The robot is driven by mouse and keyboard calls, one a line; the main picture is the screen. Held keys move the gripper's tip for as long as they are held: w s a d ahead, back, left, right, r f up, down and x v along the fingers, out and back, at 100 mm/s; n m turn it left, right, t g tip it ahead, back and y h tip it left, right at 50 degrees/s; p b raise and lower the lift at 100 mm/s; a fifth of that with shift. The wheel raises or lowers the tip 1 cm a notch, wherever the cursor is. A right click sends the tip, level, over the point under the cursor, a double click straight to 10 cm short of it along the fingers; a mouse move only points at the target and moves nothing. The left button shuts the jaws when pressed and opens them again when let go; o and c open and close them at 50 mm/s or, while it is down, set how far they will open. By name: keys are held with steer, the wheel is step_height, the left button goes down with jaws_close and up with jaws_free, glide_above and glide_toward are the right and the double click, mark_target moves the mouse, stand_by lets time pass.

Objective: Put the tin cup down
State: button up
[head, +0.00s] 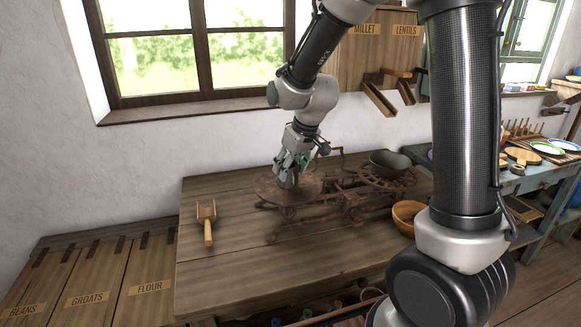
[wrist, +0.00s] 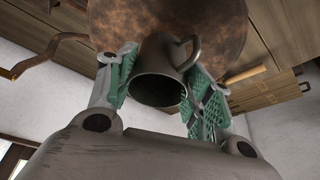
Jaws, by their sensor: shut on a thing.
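My gripper (head: 290,168) is over the left pan (head: 266,190) of a rusty balance scale on the wooden table. In the wrist view the green-padded fingers (wrist: 164,78) are shut on the dark grey tin cup (wrist: 155,60), one on each side. The cup's open mouth faces the camera and its handle sticks out at the upper right. The round brown pan (wrist: 215,25) fills the view behind the cup. I cannot tell whether the cup touches the pan. In the head view the gripper mostly hides the cup.
A dark bowl (head: 390,163) sits on the scale's right pan. A wooden scoop-like tool (head: 208,225) lies at the table's left, and a wooden bowl (head: 407,215) stands at its right. The table's front left (head: 230,275) is clear. A wall box with chutes (head: 380,50) hangs behind.

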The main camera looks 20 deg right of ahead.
steer(key=shift+f, duration=0.15)
steer(key=o, duration=1)
steer(key=shift+s+r, duration=0.1)
steer(key=shift+r, duration=0.3)
steer(key=v, duration=1.2)
steer(key=s+d+m, duration=0.1)
steer(key=s+d, duration=0.3)
steer(key=s, duration=0.3)
steer(key=s+d+r+m+h, duration=0.1)
steer(key=s+d, duration=0.3)
steer(key=s, duration=0.4)
steer(key=s+d+m, duration=0.2)
steer(key=s+d, duration=0.2)
steer(key=s, duration=0.4)
steer(key=shift+s+d+r+m+h, duration=0.1)
steer(key=shift+d+r+m+h, duration=0.15)
steer(key=shift+d+m+h, duration=0.05)
